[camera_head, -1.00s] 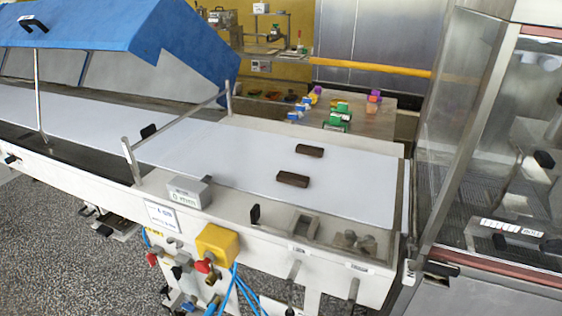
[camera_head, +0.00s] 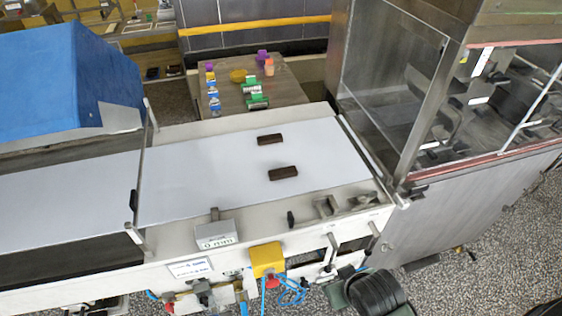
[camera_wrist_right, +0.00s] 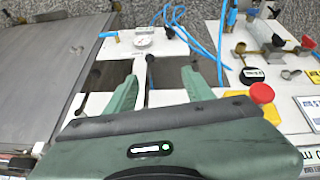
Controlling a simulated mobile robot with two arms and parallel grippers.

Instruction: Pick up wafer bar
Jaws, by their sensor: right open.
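Two dark brown wafer bars lie flat and apart on the white belt (camera_head: 185,175) in the head view. The far wafer bar (camera_head: 270,139) is close to the belt's back side. The near wafer bar (camera_head: 283,173) is a little closer to me. My right gripper (camera_wrist_right: 160,88) is open in the right wrist view, with its green fingers spread and nothing between them. It is in front of the machine's side panel, and no wafer bar shows in that view. Part of my right arm shows at the bottom of the head view, well below the bars. My left gripper is not visible.
A grey display box (camera_head: 216,235) and a yellow box (camera_head: 267,259) are on the machine's front side. A blue cover (camera_head: 65,90) stands at left. A glass-walled machine (camera_head: 395,80) stands at right. A table (camera_head: 285,92) with small coloured items is behind the belt.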

